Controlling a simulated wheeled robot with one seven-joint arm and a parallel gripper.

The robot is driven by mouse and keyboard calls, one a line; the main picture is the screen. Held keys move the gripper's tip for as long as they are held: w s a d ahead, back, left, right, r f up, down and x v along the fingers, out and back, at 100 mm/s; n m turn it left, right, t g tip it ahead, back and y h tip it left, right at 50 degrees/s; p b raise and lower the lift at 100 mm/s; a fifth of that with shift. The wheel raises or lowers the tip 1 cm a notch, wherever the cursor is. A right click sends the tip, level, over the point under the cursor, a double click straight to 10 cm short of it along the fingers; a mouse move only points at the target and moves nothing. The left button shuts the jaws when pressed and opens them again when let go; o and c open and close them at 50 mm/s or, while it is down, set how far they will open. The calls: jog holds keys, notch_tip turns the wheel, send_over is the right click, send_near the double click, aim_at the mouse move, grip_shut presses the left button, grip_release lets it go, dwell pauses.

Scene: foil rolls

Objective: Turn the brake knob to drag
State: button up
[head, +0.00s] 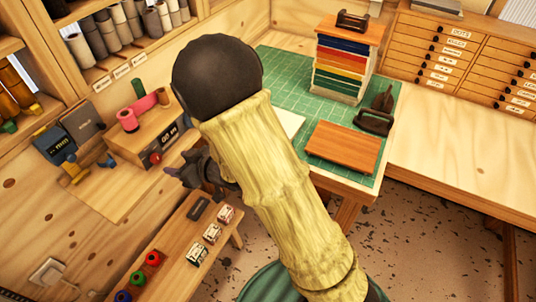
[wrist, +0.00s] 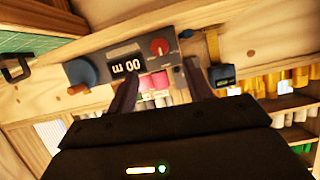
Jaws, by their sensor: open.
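A unit with a grey front panel (wrist: 118,50) is ahead of my gripper in the wrist view. Its panel has a red knob (wrist: 160,47), a digit counter (wrist: 127,66) and a larger blue knob (wrist: 82,71). I cannot read which one is the brake knob or any drag mark. In the head view the unit is a wooden box (head: 146,132) with the red knob (head: 155,158) on its front. My gripper (head: 180,168) is open and empty, in front of the box. In the wrist view its fingers (wrist: 160,78) spread below the panel, apart from both knobs.
A low bench (head: 180,255) with colored spools and small boxes is below. A green cutting mat (head: 285,62) covers the table behind my arm.

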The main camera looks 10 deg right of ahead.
jog(key=b+v, duration=0.4)
jog(key=shift+s+d+r, duration=0.1)
jog(key=shift+s+d, duration=0.15)
jog(key=shift+b, duration=0.45)
jog(key=s+d+r+m+g+h+p, duration=0.1)
jog(key=d+m+h+p, duration=0.1)
jog(key=d, duration=0.7)
jog(key=s+d+r+m+h+p, duration=0.1)
jog(key=d+r+m+h+p, duration=0.1)
jog(key=d+m+h, duration=0.2)
jog(key=shift+s+d+m+g+h+p, duration=0.35)
jog(key=shift+d+h, duration=1.35)
jog(key=shift+d, duration=1.45)
jog(key=shift+r, duration=0.1)
